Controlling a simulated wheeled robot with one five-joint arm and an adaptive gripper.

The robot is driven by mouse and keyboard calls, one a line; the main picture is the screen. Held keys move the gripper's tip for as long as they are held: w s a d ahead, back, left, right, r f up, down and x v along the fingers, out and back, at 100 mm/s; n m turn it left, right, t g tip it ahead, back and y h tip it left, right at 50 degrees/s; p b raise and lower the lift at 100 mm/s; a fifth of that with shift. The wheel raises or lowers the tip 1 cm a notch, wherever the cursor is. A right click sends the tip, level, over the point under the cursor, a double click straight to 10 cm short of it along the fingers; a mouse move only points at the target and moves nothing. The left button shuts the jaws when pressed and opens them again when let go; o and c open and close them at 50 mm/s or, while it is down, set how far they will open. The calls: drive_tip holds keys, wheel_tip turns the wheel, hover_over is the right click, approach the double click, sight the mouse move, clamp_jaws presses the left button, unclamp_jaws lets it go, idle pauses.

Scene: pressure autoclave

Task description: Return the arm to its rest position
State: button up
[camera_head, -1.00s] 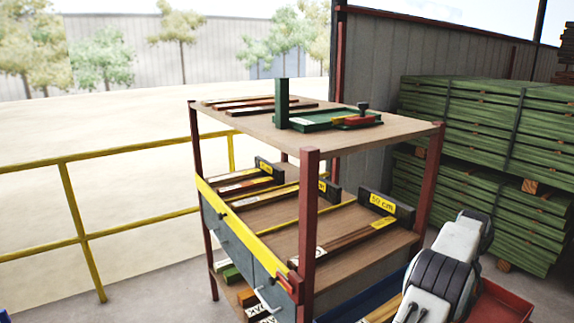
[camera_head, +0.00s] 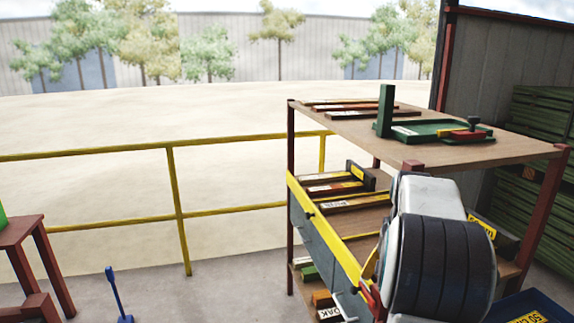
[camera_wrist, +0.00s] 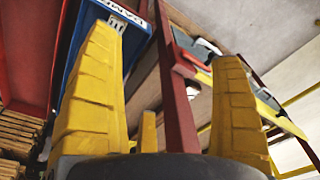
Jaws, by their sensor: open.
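My gripper (camera_wrist: 165,95) shows in the wrist view as two yellow ribbed fingers set wide apart, open with nothing held between them. A dark red post of the rack (camera_wrist: 178,105) passes behind the gap between the fingers; I cannot tell how far off it is. In the head view my white and black arm (camera_head: 440,265) rises in front of the wooden-shelved rack (camera_head: 450,152) and hides part of its middle shelf. My gripper's fingers are not clearly seen in the head view.
The rack's top holds a green fixture (camera_head: 440,130) and wooden strips. A yellow railing (camera_head: 175,200) runs at the left. A red table (camera_head: 22,232) stands at the far left, with a blue-handled object (camera_head: 115,292) on the floor. A blue tray (camera_head: 540,308) is at the lower right.

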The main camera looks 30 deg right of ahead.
drive_tip(key=w+a+r+n, duration=0.1)
drive_tip(key=a+r+n, duration=0.15)
drive_tip(key=a, duration=0.85)
drive_tip(key=s+a+f+n, duration=0.1)
drive_tip(key=s+a+n, duration=0.1)
drive_tip(key=a, duration=0.4)
drive_tip(key=s+a+f+n+t+p, duration=0.1)
drive_tip(key=s+a+n, duration=0.2)
drive_tip(key=a, duration=0.4)
drive_tip(key=s+a+f+n+t+y, duration=0.1)
drive_tip(key=s+a+n, duration=0.2)
drive_tip(key=s+a, duration=0.2)
drive_tip(key=shift+a+f, duration=0.2)
drive_tip(key=shift+a, duration=0.45)
drive_tip(key=shift+n, duration=0.25)
